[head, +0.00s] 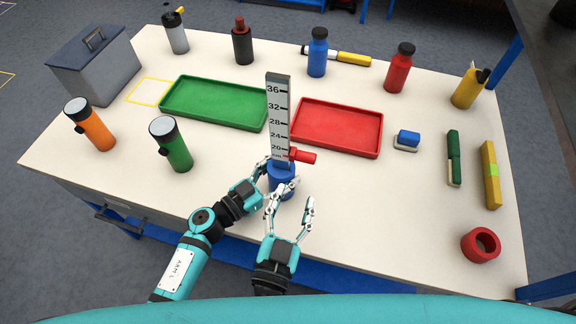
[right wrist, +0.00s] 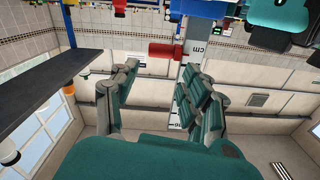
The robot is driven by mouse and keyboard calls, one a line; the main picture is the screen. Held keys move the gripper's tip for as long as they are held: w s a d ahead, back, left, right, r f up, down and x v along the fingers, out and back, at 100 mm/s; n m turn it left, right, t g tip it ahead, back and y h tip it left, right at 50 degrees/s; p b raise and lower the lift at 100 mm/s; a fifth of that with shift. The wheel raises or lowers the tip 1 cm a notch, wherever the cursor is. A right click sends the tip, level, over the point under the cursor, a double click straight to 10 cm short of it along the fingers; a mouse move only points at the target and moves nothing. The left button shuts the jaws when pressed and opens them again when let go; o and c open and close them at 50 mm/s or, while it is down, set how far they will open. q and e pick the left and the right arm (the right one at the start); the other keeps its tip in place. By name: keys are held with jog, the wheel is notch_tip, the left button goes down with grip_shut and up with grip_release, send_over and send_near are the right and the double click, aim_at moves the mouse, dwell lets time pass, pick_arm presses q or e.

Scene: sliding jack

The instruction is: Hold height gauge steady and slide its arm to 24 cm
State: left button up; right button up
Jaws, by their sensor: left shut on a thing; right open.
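The height gauge has an upright grey scale (head: 279,110) on a blue base (head: 283,178). Its red arm (head: 303,156) points right and sits a little below the 20 label, with the 24 label above it. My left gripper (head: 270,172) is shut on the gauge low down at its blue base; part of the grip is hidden. My right gripper (head: 295,194) is open and empty, in front of and below the red arm. In the right wrist view the red arm (right wrist: 165,52) shows beyond the spread fingertips (right wrist: 160,72), beside the scale (right wrist: 191,48), apart from the fingers.
A green tray (head: 172,109) and a red tray (head: 376,151) lie behind the gauge. A green flashlight (head: 174,150) stands left; a red ring (head: 481,246) lies far right. Bottles line the back. The white table (head: 400,210) is clear right of my right gripper.

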aim_at(307, 158)
jog(key=d+f+m+t+y, duration=0.25)
jog(key=d+m+y, duration=0.35)
jog(key=m, duration=0.4)
jog(key=shift+y, duration=0.7)
jog(key=w, duration=0.3)
jog(key=w+a+r, duration=0.1)
jog(key=w, duration=0.3)
jog(key=w+a+r, duration=0.1)
jog(key=w, duration=0.3)
jog(key=shift+a+r, duration=0.25)
jog(key=shift+c, duration=0.2)
grip_shut()
